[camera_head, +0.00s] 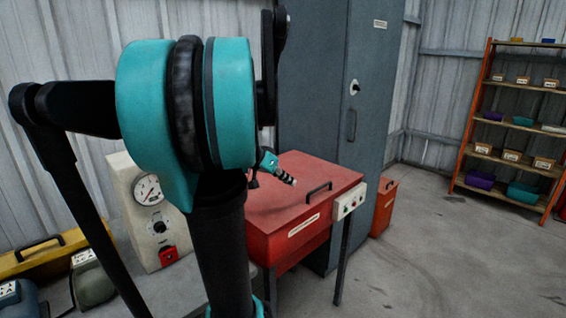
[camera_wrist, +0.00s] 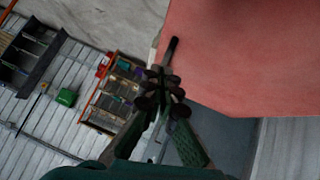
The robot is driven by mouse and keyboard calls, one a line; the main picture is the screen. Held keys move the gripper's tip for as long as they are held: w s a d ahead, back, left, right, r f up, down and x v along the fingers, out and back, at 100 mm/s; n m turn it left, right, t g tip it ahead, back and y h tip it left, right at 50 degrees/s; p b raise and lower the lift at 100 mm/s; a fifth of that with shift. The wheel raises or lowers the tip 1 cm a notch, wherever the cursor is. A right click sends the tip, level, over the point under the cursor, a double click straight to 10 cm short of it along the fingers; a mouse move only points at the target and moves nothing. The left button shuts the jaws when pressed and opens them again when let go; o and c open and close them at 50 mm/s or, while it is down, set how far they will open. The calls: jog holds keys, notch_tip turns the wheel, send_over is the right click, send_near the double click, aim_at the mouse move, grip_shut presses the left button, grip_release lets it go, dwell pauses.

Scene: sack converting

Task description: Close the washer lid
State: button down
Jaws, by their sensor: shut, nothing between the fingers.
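The washer (camera_head: 295,245) is a red box on dark legs with a pale label on its front. Its red lid (camera_head: 305,185) looks flat or nearly flat over the box; I cannot tell if a small gap is left. A black handle (camera_head: 318,191) stands on the lid near its right edge. My gripper (camera_head: 290,181) is above the lid, left of the handle, its fingers shut and empty. In the wrist view my gripper (camera_wrist: 164,90) shows beside the red lid (camera_wrist: 245,55). I cannot tell whether the fingertips touch it.
A pale control box (camera_head: 350,201) with buttons sits at the washer's right front corner. A tall grey cabinet (camera_head: 360,120) stands behind. A gauge panel (camera_head: 148,205) is on the left. An orange shelf rack (camera_head: 511,135) stands far right. The floor (camera_head: 440,240) between is clear.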

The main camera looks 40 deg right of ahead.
jog(key=t, duration=0.1)
send_over(291, 216)
jog(key=shift+m, duration=0.4)
notch_tip(291, 216, down, 6)
jog(key=shift+d+f, duration=0.1)
jog(key=shift+f, duration=0.05)
